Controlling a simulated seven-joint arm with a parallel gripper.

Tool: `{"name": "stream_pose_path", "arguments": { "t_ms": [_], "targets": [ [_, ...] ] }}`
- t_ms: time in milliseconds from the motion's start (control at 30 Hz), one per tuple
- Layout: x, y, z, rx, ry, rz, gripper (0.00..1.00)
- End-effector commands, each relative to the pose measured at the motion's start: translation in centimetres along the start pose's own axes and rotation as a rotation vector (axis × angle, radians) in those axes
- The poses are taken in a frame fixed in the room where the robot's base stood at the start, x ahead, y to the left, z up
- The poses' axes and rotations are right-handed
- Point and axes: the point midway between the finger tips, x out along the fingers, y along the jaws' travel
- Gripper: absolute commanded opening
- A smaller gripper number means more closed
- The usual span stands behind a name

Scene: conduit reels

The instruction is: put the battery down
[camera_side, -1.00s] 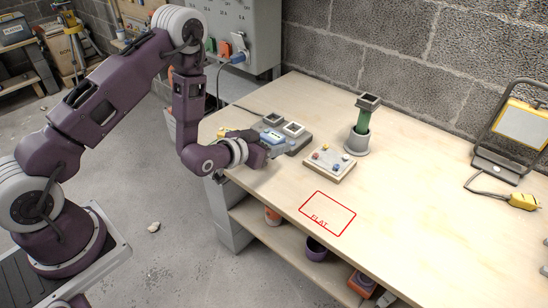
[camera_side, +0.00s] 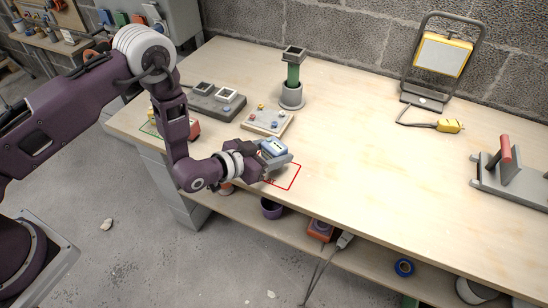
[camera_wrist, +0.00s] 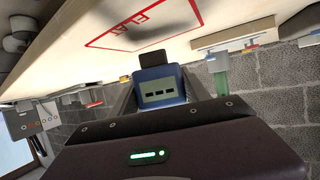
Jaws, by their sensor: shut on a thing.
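My gripper (camera_side: 263,158) is shut on the battery (camera_side: 273,148), a blue block with a grey lower part. It holds the battery at the left end of a red outline (camera_side: 291,178) on the bench. The gripper hides part of the outline. In the wrist view the battery (camera_wrist: 160,82) sits between the jaws, its face with small dark marks toward the camera. The red outline (camera_wrist: 146,46), marked FLAT, lies beyond the battery in that view. I cannot tell whether the battery touches the bench.
A charger-like block with two square bays (camera_side: 207,108) stands at the back left. A board with coloured knobs (camera_side: 267,122) and a green post in a grey cup (camera_side: 293,76) are near. A work lamp (camera_side: 440,56) stands at the back right. The bench's middle right is clear.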

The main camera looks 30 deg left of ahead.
Motion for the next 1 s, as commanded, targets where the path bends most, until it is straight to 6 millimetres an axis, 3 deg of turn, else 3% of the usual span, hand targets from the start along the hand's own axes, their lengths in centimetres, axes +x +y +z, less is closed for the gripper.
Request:
{"name": "stream_pose_path", "arguments": {
  "t_ms": [133,467,500,600,1000],
  "targets": [
    [0.8,0.0,1.9,0.0,0.001,0.0,0.04],
    [1.0,0.0,2.2,0.0,0.001,0.0,0.04],
    [1.0,0.0,2.3,0.0,0.0,0.0,0.58],
    [1.0,0.0,2.3,0.0,0.001,-0.001,0.76],
    [0.1,0.0,2.0,-0.001,0.0,-0.001,0.76]
  ]
}}
